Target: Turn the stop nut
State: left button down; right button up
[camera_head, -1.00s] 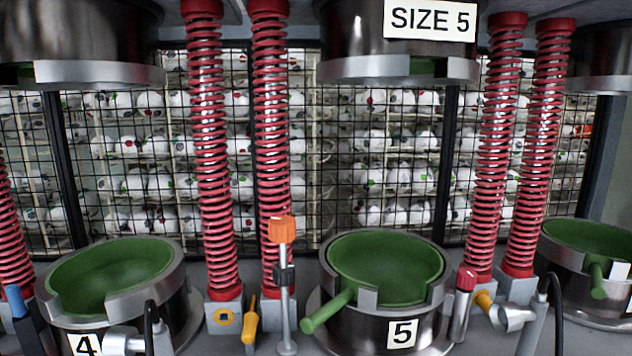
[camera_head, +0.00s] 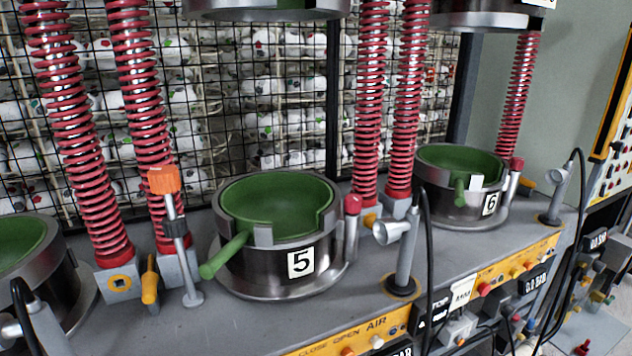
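Neither of my grippers is in view. No part is labelled as the stop nut. An upright metal rod (camera_head: 189,272) stands left of the number 5 mould (camera_head: 240,265). It carries an orange knob (camera_head: 164,180) on top and a black collar (camera_head: 176,228) below it; I cannot tell which of these, if either, is the stop nut. A red-capped post (camera_head: 352,206) stands right of the number 5 mould. A similar red-capped post (camera_head: 516,165) stands by the number 6 mould (camera_head: 460,208).
Green-lined moulds stand along the grey bench (camera_head: 230,325), with red springs (camera_head: 140,90) rising between them. A grey lamp-like fitting (camera_head: 392,232) with a black cable stands at the front. A yellow control strip (camera_head: 365,330) runs along the bench front. A wire mesh (camera_head: 240,100) closes the back.

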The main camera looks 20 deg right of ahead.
aim_at(163, 179)
jog(key=k+z, duration=0.15)
jog(key=z, duration=0.35)
jog(key=k+z, duration=0.1)
jog(key=z, duration=0.35)
jog(key=k+z, duration=0.15)
jog(key=z, duration=0.35)
jog(key=u, duration=1.4)
